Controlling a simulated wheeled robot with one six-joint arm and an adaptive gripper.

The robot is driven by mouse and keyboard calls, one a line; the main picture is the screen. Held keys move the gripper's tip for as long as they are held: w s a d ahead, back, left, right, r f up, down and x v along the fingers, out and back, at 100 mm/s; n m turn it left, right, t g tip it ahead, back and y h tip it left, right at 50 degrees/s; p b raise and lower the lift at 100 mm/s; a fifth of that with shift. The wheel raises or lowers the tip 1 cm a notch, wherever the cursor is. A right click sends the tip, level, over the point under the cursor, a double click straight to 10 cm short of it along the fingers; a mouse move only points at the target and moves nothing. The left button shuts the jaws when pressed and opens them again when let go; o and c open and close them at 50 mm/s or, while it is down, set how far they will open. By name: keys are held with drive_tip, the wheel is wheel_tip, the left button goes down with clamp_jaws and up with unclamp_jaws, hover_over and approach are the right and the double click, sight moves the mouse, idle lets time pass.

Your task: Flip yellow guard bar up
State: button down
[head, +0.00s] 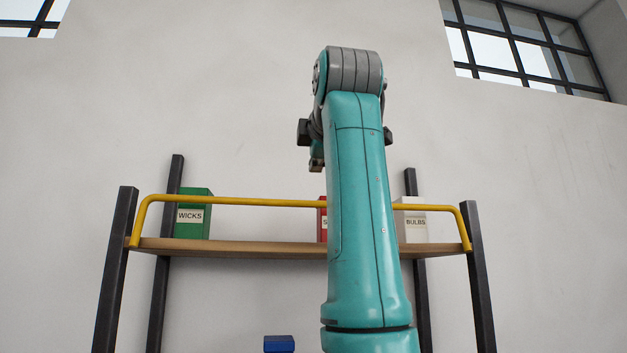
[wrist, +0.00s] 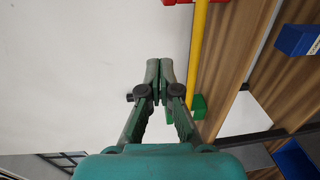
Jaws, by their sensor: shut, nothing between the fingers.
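The yellow guard bar (head: 250,202) runs along the front of the wooden shelf board (head: 230,248) in the head view. Its bent ends meet the board near the two front posts, and its long rail is raised above the board, across the boxes. My arm hides part of the rail. In the wrist view the bar (wrist: 197,50) runs down the picture just right of my gripper (wrist: 160,66). The fingers are together with nothing between them, and a gap shows between them and the bar. In the head view the fingers are mostly hidden behind my arm.
A green WICKS box (head: 193,222), a partly hidden red box (head: 323,225) and a white BULBS box (head: 411,228) stand on the shelf. Dark posts (head: 115,270) flank it. A blue bin (head: 279,344) shows lower down.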

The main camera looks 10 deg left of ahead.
drive_tip(key=s+d+r, duration=0.1)
drive_tip(key=s+r, duration=0.2)
drive_tip(key=s, duration=0.2)
drive_tip(key=shift+d+r, duration=0.25)
drive_tip(key=shift+r, duration=0.1)
drive_tip(key=shift+s, duration=0.1)
